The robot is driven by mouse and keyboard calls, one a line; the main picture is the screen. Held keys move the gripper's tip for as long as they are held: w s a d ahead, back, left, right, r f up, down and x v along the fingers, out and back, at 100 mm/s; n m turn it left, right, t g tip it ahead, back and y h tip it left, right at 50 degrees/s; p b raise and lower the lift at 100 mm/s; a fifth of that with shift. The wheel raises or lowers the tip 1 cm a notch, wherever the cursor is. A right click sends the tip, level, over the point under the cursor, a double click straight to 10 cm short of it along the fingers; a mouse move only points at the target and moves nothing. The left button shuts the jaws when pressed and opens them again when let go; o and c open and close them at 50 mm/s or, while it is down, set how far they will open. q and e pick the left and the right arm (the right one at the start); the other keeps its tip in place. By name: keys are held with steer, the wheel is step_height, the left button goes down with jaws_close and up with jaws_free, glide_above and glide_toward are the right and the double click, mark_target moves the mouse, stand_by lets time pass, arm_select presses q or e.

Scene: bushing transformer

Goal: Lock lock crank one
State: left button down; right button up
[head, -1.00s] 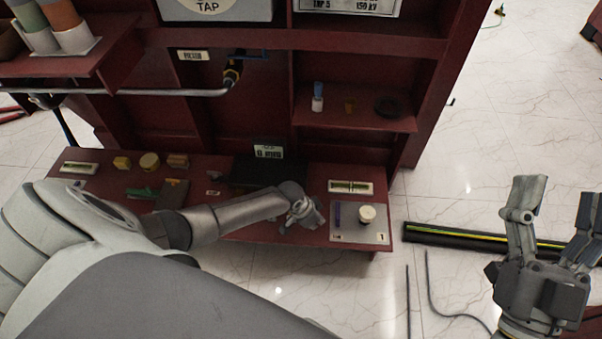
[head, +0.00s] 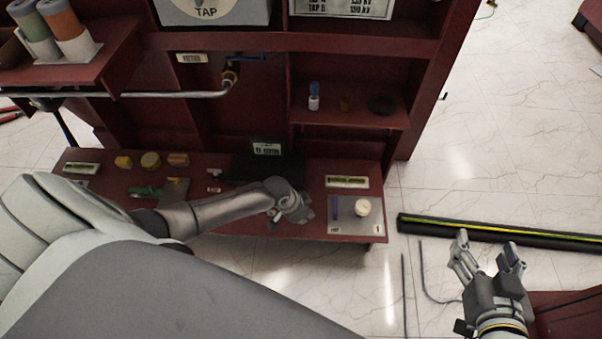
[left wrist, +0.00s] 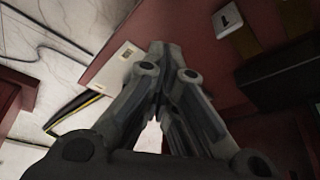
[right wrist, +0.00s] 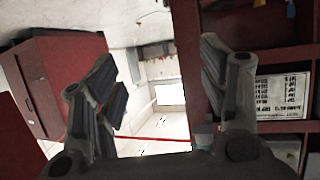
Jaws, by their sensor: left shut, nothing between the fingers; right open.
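A pale plate marked 1 (head: 347,228) lies at the right end of the red bench in the head view. It bears a short purple bar (head: 334,206) and a round cream knob (head: 362,207); I cannot tell which part is the lock crank. My left gripper (head: 300,213) is just left of this plate, over the bench's front part, and looks apart from it. In the left wrist view its fingers (left wrist: 167,50) are shut and empty, with a pale plate (left wrist: 122,62) beyond them. My right gripper (head: 487,248) is open and empty, right of the bench above the floor.
A level gauge (head: 347,182) sits behind the plate. A dark box (head: 262,170) and yellow blocks (head: 150,160) stand further left on the bench. A shelf (head: 350,118) is above. A black beam with a yellow-green stripe (head: 420,224) lies on the floor.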

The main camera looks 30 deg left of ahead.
arm_select(q)
steer(key=p+v, duration=0.2)
steer(key=v, duration=0.2)
steer(key=shift+s+d+r, duration=0.15)
arm_select(e)
steer(key=s+d+f+g+h, duration=0.1)
steer(key=s+d+f+g, duration=0.2)
steer(key=s+f+g, duration=0.3)
steer(key=shift+s+f+h, duration=0.3)
steer(key=shift+s+f, duration=0.35)
steer(key=shift+s, duration=0.3)
